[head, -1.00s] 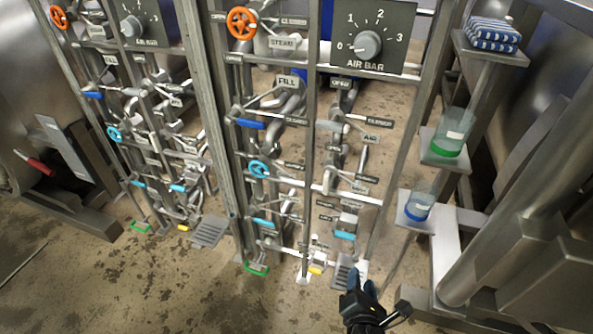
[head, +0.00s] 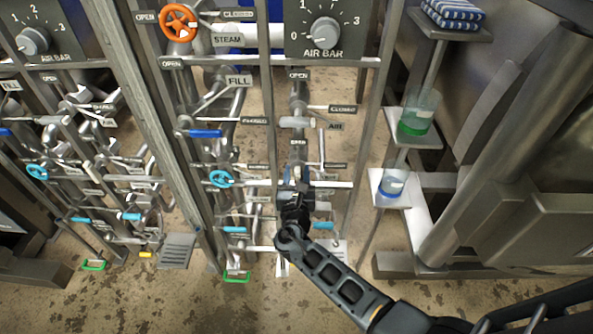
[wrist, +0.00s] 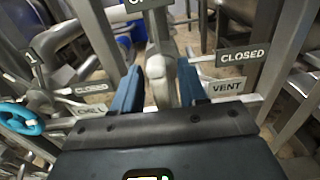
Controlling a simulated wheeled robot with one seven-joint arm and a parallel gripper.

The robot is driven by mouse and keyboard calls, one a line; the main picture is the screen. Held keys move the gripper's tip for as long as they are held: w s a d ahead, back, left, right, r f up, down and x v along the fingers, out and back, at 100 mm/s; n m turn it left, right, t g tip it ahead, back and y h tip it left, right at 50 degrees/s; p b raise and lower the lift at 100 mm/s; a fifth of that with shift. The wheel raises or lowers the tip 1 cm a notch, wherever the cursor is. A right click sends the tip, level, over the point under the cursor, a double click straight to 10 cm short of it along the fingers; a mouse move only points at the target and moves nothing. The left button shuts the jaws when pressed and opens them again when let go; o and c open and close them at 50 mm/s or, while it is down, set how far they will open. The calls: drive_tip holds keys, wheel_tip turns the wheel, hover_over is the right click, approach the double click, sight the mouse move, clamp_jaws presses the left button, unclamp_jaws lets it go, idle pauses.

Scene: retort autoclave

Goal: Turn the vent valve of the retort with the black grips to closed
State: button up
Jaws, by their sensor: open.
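My gripper (head: 293,192) is in front of the right-hand pipe panel, below the air valve. In the wrist view its two blue fingers (wrist: 157,72) are open, one on each side of a pale grey valve lever (wrist: 158,82). The lever points up toward a partly cut-off sign starting "OP" (wrist: 142,4). A VENT sign (wrist: 228,86) and a CLOSED sign (wrist: 243,55) are right of the lever. I cannot tell whether the fingers touch it. In the head view my gripper hides most of this valve. No black grips can be made out.
An orange steam wheel (head: 179,22), a blue fill lever (head: 205,134), a grey air lever (head: 297,122) and a light-blue wheel (head: 221,179) crowd the panel. An upright post (head: 356,135) stands to its right, then shelves with beakers (head: 417,112).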

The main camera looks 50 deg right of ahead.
drive_tip(key=shift+w+d, duration=0.3)
drive_tip(key=shift+d, duration=0.15)
clamp_jaws()
